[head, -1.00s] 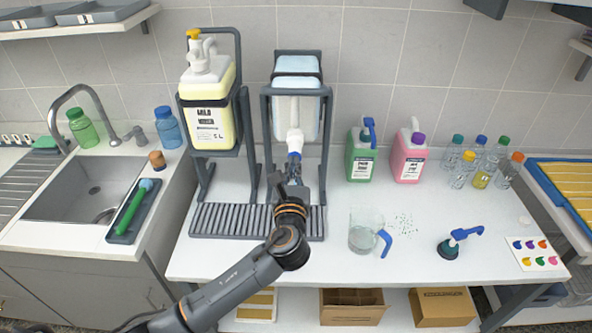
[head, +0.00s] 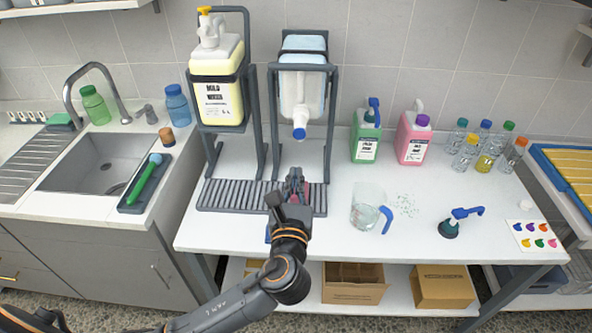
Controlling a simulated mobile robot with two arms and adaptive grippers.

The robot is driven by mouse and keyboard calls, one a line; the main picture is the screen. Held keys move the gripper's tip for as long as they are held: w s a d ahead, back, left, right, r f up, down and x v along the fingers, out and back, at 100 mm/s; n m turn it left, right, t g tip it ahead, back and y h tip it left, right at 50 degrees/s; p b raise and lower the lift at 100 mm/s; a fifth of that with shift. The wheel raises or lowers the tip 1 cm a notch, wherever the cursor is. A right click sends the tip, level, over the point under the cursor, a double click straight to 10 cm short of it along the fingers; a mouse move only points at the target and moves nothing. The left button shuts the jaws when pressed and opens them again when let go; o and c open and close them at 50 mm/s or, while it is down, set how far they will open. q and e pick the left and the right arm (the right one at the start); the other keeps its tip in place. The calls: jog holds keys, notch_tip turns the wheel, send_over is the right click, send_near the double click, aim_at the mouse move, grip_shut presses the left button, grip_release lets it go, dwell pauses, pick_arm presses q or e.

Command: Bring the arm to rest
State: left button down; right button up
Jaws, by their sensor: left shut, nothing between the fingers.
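My left gripper (head: 294,184) is in the middle of the head view, over the front of the grey slatted drip grate (head: 238,196). Its fingers are shut and hold nothing. Its arm comes in from the bottom left and crosses the table's front edge. My right gripper does not show.
A glass measuring jug with blue handle (head: 367,211) stands right of the gripper beside scattered granules. A yellow jug (head: 217,92) stands in the left rack. Green (head: 366,138) and pink (head: 413,138) jugs stand behind.

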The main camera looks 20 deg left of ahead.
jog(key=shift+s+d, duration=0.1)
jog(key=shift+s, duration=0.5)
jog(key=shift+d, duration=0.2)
